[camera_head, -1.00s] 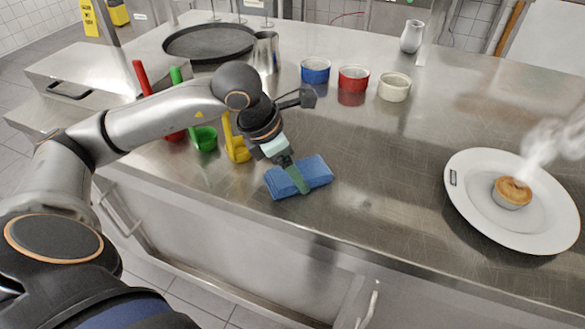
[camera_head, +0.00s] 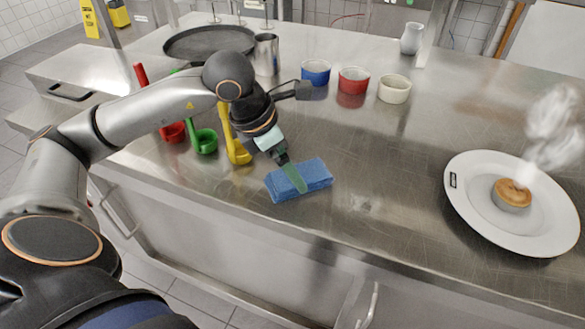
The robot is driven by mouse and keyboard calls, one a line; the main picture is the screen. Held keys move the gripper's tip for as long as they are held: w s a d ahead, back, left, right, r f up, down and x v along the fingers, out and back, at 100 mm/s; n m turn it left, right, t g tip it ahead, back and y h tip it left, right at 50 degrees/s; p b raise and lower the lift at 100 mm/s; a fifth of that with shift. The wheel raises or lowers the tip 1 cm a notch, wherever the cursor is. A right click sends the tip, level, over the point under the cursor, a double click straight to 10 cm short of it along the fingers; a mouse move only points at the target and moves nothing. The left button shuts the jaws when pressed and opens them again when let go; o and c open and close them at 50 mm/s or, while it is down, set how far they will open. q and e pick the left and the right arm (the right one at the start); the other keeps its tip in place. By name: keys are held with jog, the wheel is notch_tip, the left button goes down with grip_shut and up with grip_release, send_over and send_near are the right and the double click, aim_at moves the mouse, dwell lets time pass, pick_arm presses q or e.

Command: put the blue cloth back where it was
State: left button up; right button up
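A green finger lies across the cloth's top and left part. The far finger is not clearly visible, so I cannot tell whether the gripper is open or shut, or whether it grips the cloth. The cloth looks flat on the counter. My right gripper is not in view.
Red, green (camera_head: 205,141) and yellow ladles (camera_head: 237,150) stand close behind my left forearm. Blue (camera_head: 316,72), red (camera_head: 353,80) and cream bowls (camera_head: 394,89) are farther back. A white plate (camera_head: 470,215) with a steaming tart stands right. The counter between cloth and plate is clear.

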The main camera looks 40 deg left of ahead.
pick_arm(q)
jog(key=v, duration=0.9)
jog(key=shift+r+p, duration=0.35)
jog(key=shift+p, duration=0.05)
